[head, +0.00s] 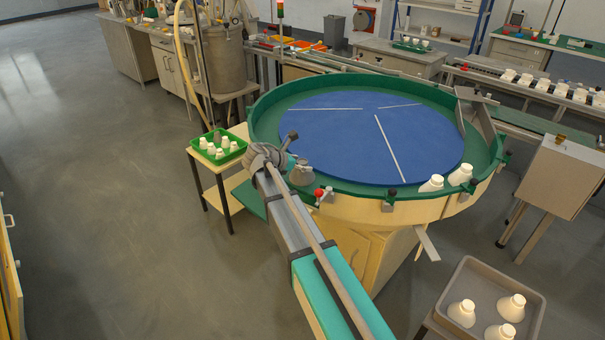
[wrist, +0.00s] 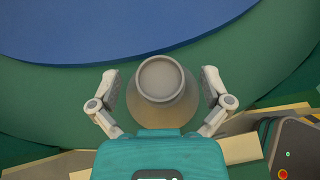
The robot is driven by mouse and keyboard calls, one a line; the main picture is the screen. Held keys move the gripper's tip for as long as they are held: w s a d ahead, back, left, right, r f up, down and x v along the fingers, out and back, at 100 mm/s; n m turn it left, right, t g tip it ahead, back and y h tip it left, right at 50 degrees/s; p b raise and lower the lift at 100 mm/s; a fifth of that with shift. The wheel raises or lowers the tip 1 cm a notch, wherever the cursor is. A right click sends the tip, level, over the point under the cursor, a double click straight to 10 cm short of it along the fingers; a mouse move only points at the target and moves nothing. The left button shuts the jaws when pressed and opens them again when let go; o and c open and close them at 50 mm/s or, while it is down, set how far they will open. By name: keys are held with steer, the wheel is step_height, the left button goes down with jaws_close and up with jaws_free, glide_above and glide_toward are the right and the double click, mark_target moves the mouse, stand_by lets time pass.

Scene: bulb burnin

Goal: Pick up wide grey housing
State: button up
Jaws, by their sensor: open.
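The wide grey housing (head: 302,176) stands on the green outer ring of the round turntable, on its near left side. In the wrist view the housing (wrist: 160,98) is a grey tapered body with a round, paler top. My gripper (wrist: 160,84) is open, with one finger on each side of the housing and a small gap visible at each side. In the head view my gripper (head: 296,169) is at the housing, and its fingers are too small to make out there.
The turntable has a blue centre disc (head: 350,135) and a raised green rim. A green tray (head: 218,152) and a grey tray (head: 534,318) hold white housings.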

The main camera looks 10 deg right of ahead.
steer(key=c, duration=1.2)
steer(key=shift+r, duration=0.1)
steer(key=shift+r+p, duration=0.25)
steer(key=shift+p, duration=0.05)
jaws_close()
steer(key=shift+r+p, duration=0.8)
steer(key=shift+p, duration=0.05)
steer(key=s+a+r+p, duration=0.1)
steer(key=s+r+p, duration=0.9)
steer(key=s, duration=0.4)
steer(key=shift+a+r+p, duration=0.35)
steer(key=shift+a+r, duration=0.05)
